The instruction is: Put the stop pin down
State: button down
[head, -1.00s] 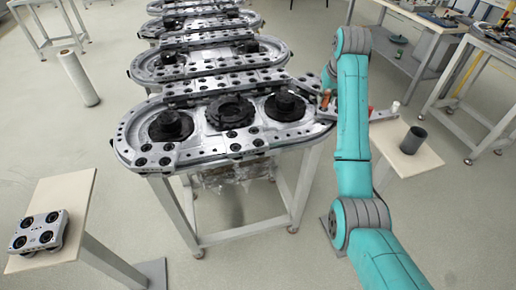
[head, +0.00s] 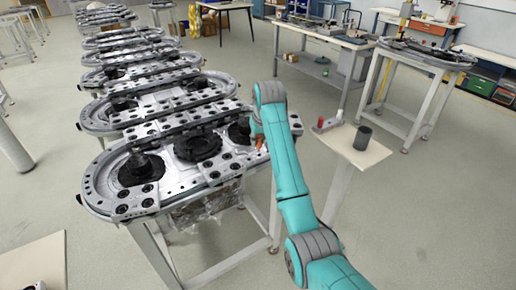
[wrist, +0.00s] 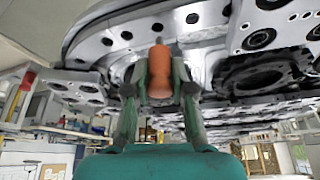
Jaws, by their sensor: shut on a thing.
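The stop pin (wrist: 160,72) has an orange handle and a grey tip. In the wrist view it sits between the two fingers of my gripper (wrist: 160,88), which is shut on it. The tip points toward the grey metal ring track (wrist: 200,20); I cannot tell whether it touches. In the head view my gripper (head: 258,138) is at the right end of the nearest track (head: 105,185). Only a bit of the orange pin (head: 260,143) shows there, and my arm partly hides that spot.
A small side table (head: 365,155) stands right of the track. It carries a dark cup (head: 362,138) and a holder with a red-handled piece (head: 320,123). More tracks run back to the left. A workbench (head: 325,75) stands behind. Floor is clear at right.

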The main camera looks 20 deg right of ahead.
aim_at(260, 142)
jog(key=shift+d+f, duration=0.1)
jog(key=shift+f, duration=1.7)
jog(key=shift+f, duration=0.15)
jog(key=c, duration=1)
grip_release()
jog(key=shift+r, duration=0.4)
jog(key=v, duration=1.1)
jog(key=shift+s+r, duration=0.15)
jog(key=shift+r, duration=0.1)
